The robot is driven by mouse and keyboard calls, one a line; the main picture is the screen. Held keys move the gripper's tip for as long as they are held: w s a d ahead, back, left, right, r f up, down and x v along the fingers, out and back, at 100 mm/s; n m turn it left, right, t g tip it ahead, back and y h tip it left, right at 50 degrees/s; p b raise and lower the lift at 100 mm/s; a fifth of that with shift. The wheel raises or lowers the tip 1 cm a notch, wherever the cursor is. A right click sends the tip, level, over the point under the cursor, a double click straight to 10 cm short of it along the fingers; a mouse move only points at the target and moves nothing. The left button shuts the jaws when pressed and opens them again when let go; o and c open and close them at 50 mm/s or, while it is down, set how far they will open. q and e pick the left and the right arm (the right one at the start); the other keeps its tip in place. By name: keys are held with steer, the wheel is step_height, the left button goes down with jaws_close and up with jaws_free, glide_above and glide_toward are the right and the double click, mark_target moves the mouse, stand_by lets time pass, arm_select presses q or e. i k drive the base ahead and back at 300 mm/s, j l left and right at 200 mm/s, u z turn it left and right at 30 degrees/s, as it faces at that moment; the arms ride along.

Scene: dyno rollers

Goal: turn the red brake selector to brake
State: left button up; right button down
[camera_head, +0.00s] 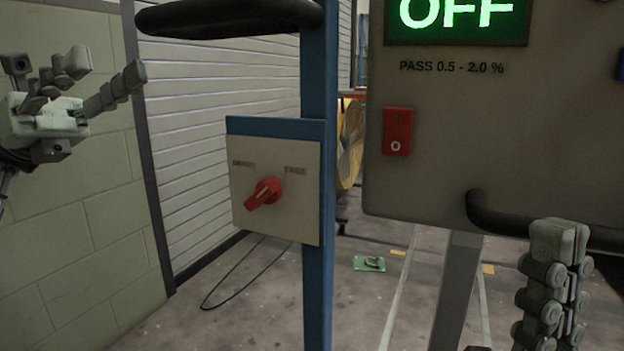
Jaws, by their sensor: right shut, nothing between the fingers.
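The red brake selector (263,194) is a rotary knob on a pale plate (296,222) fixed to a blue post. Nothing covers the selector.
The blue post (319,285) runs beside the plate. A grey cabinet (430,165) at right bears a green OFF display (457,18) and a red switch (397,132). Black padded handles (225,17) jut out at the top left and the right. The space before the plate is clear.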

mark_target(268, 191)
steer(key=i+j, duration=0.1)
steer(key=j, duration=0.45)
steer(key=i+j, duration=0.1)
steer(key=j, duration=0.4)
steer(key=i+j, duration=0.1)
steer(key=j, duration=0.45)
steer(key=i+j, duration=0.1)
steer(key=j, duration=0.4)
